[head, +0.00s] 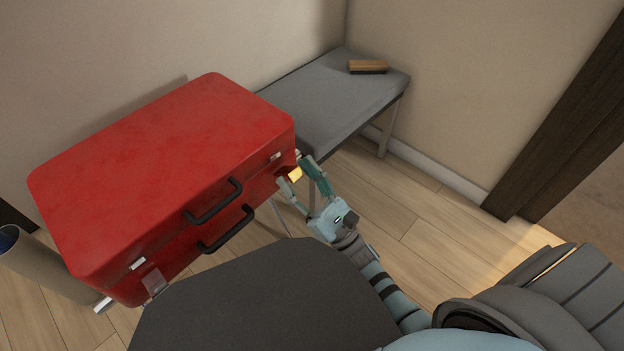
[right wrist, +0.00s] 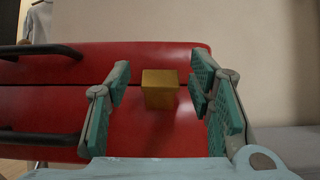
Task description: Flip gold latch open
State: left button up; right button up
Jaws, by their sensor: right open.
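A red case (head: 165,165) with two black handles lies on a bench, its front toward me. A gold latch (head: 295,174) sits on the case's front near its right end. In the right wrist view the gold latch (right wrist: 160,88) is a square block across the seam between lid and base. My right gripper (head: 303,170) is open, with its fingers pointing at the latch. In the right wrist view its teal-padded fingers (right wrist: 160,95) are on either side of the latch, with gaps on both sides. My left gripper is not in view.
A grey bench (head: 330,105) stands against the wall, with a brown wooden brush-like block (head: 368,67) on it. A tan cylindrical bin (head: 45,270) stands at the left. Wooden floor is clear at the right. A dark door frame (head: 560,110) is far right.

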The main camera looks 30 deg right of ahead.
jog(key=v, duration=1.1)
